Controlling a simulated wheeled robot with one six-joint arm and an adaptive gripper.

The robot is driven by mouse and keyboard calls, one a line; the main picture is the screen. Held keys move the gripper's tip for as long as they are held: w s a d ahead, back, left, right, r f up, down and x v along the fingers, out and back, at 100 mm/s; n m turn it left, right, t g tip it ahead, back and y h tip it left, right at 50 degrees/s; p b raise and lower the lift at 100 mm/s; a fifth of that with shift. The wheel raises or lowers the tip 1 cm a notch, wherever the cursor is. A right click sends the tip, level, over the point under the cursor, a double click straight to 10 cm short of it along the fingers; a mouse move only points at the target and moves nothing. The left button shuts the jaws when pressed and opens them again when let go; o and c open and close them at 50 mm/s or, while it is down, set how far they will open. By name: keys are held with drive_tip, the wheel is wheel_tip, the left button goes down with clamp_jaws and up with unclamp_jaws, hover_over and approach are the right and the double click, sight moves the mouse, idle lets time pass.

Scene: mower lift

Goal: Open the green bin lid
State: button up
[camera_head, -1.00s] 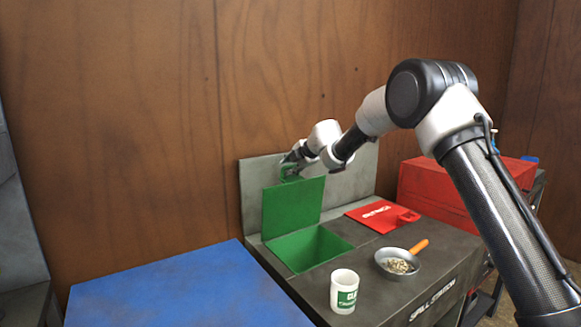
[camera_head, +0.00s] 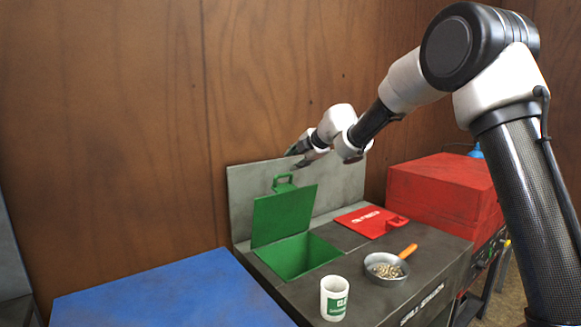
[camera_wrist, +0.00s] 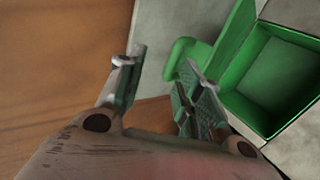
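The green bin lid (camera_head: 284,216) stands raised, close to upright, at the back of the green bin opening (camera_head: 300,257). The lid's green handle (camera_head: 284,182) sits on its top edge. In the wrist view the lid (camera_wrist: 236,40) appears edge-on beside the open bin (camera_wrist: 272,75), with the handle (camera_wrist: 180,58) close by the right finger. My gripper (camera_head: 302,154) is above and right of the handle, apart from it in the head view. In the wrist view my gripper (camera_wrist: 160,90) has its fingers spread with nothing between them.
A closed red lid (camera_head: 371,221) lies right of the bin. A pan of small pieces (camera_head: 386,268) and a white mug (camera_head: 334,298) stand on the dark counter in front. A red box (camera_head: 440,190) is at the right, a blue surface (camera_head: 170,295) at the left. A grey backboard rises behind.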

drive_tip(key=shift+s, duration=0.2)
drive_tip(key=shift+c, duration=0.5)
drive_tip(key=s+f, duration=0.1)
drive_tip(key=f, duration=0.1)
drive_tip(key=s+f+m+g, duration=0.1)
drive_tip(key=f, duration=0.2)
drive_tip(key=s+a+f+m+y, duration=0.1)
drive_tip(key=s+f, duration=0.1)
drive_tip(key=shift+a+f, duration=0.1)
drive_tip(key=shift+f, duration=0.05)
clamp_jaws()
drive_tip(key=s+f+m+y, duration=0.3)
drive_tip(key=s+m, duration=0.1)
drive_tip(key=m, duration=0.2)
drive_tip(key=m+t, duration=0.7)
drive_tip(key=m, duration=0.3)
approach(290, 174)
drive_tip(key=w+a, duration=0.2)
drive_tip(key=w+a+r, duration=0.1)
drive_tip(key=w+a, duration=0.1)
drive_tip(key=a, duration=0.1)
drive_tip(key=shift+w+a+r, duration=0.15)
drive_tip(key=shift+w+a, duration=0.15)
